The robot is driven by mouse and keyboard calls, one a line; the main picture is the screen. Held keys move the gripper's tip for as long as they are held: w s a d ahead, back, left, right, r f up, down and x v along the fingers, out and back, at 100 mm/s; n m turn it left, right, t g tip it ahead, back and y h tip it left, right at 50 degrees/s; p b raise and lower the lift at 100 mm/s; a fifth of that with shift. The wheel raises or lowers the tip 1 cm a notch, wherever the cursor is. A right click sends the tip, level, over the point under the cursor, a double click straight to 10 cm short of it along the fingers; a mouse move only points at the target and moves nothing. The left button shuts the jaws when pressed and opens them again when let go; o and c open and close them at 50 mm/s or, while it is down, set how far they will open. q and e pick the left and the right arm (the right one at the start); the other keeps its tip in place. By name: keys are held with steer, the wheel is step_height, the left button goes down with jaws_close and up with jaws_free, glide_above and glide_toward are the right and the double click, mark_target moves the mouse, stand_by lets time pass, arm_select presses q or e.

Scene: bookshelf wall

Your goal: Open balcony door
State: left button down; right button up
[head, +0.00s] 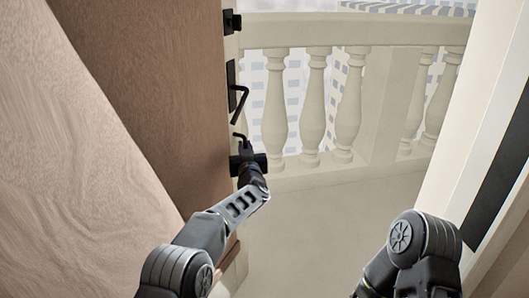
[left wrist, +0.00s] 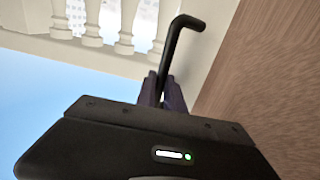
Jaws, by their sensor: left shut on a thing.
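The balcony door (head: 180,70) is a brown wooden panel at the left of the head view. It stands ajar, with the balcony visible past its edge. A black bent lever handle (head: 240,103) sits on a dark plate near that edge. My left gripper (head: 243,150) is at the door edge, below this lever. In the left wrist view a black bent handle (left wrist: 172,45) runs down between the dark fingers of the left gripper (left wrist: 163,92), which is shut on it. The brown door surface (left wrist: 270,80) is beside it. My right gripper is out of view.
A pale stone balustrade (head: 310,100) closes off the balcony, with buildings behind it. The balcony floor (head: 320,220) is clear. A pale door frame (head: 480,130) stands at the right, near my right arm. A light wooden surface (head: 70,170) fills the left side.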

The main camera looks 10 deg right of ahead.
arm_select(q)
steer(key=shift+w+a+f, duration=0.25)
steer(key=shift+a+f, duration=0.1)
steer(key=shift+f, duration=0.35)
steer(key=c, duration=1.8)
jaws_free()
steer(key=shift+c, duration=0.2)
steer(key=shift+o, duration=0.6)
steer(key=shift+w+f, duration=0.1)
steer(key=shift+r, duration=0.3)
steer(key=shift+s+r, duration=0.1)
steer(key=shift+s, duration=0.3)
steer(key=s, duration=0.7)
steer(key=shift+d, duration=0.2)
steer(key=shift+s, duration=0.1)
